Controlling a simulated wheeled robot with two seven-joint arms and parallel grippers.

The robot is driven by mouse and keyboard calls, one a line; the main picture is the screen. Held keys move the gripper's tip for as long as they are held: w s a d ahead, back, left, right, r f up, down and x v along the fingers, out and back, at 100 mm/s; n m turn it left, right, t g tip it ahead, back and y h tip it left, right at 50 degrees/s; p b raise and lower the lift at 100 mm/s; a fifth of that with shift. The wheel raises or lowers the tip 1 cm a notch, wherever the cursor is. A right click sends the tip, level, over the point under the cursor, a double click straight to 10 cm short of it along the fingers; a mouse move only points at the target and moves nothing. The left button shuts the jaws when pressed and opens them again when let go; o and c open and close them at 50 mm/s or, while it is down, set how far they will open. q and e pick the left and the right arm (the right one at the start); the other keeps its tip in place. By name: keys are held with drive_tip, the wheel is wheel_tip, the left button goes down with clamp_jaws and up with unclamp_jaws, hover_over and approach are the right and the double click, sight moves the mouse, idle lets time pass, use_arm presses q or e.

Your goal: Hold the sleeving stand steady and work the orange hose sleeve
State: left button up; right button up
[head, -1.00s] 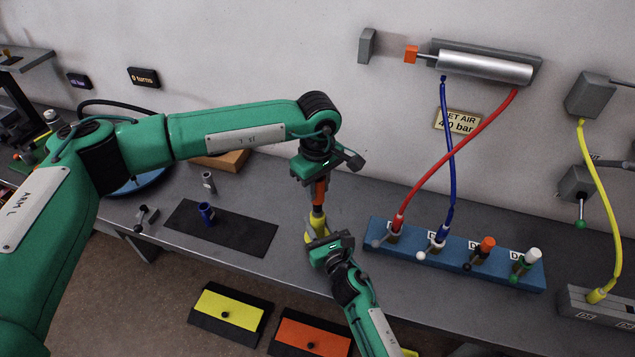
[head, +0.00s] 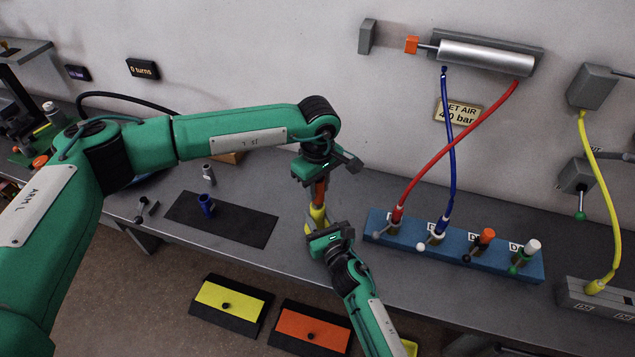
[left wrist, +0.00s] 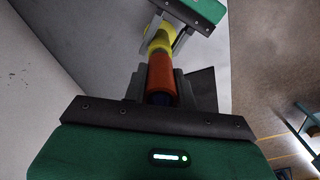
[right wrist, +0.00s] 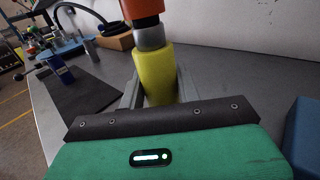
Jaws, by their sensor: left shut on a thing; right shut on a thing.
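The orange hose sleeve (head: 320,191) stands upright in line above the yellow sleeving stand (head: 317,214). My left gripper (head: 318,178) is shut on the orange sleeve from above; the sleeve (left wrist: 161,75) shows between its fingers in the left wrist view, with a bit of blue at its near end. My right gripper (head: 322,228) is shut on the yellow stand from the front; the stand (right wrist: 156,75) fills the space between its fingers in the right wrist view. A grey metal band (right wrist: 149,38) shows between sleeve and stand. The stand's foot is hidden.
A blue block (head: 460,250) with several fittings and red and blue hoses stands to the right. A dark mat (head: 245,222) with a blue cup (head: 206,205) lies to the left. A wall sign (head: 142,68) reads "0 turns". Bench between mat and block is mostly clear.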

use_arm(q)
drive_tip(key=shift+f, duration=0.3)
drive_tip(key=o, duration=1)
drive_tip(key=shift+o, duration=0.2)
wheel_tip(320, 180, up, 12)
use_arm(e)
drive_tip(key=o, duration=1.2)
